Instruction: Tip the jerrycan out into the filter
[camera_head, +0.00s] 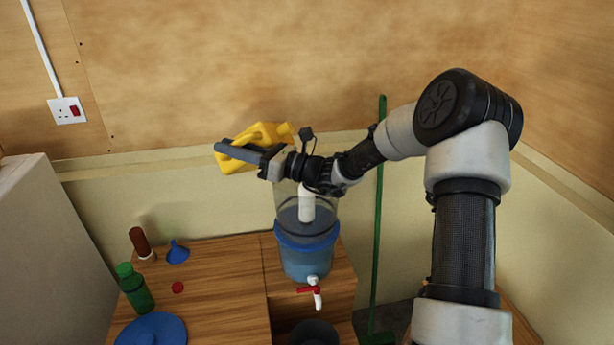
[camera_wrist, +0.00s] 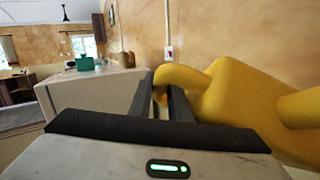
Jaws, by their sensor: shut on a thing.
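The yellow jerrycan (camera_head: 262,132) is held in the air, tilted, with its narrow end toward the right. It also fills the right side of the wrist view (camera_wrist: 240,95). My gripper (camera_head: 226,148) is shut on its handle; in the wrist view the handle passes between the fingers (camera_wrist: 163,88). The filter (camera_head: 307,262) stands on the wooden top below and right of the jerrycan. It has a clear upper part with a white cylinder inside, a blue lower part and a red-handled tap. My wrist hides part of its top. No liquid stream shows.
A blue disc (camera_head: 152,330), green bottle (camera_head: 136,290), brown bottle (camera_head: 141,243), blue funnel (camera_head: 178,253) and red cap (camera_head: 177,287) are on the wooden top. A dark round container (camera_head: 313,332) is below the tap. A green pole (camera_head: 379,210) stands right of the filter.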

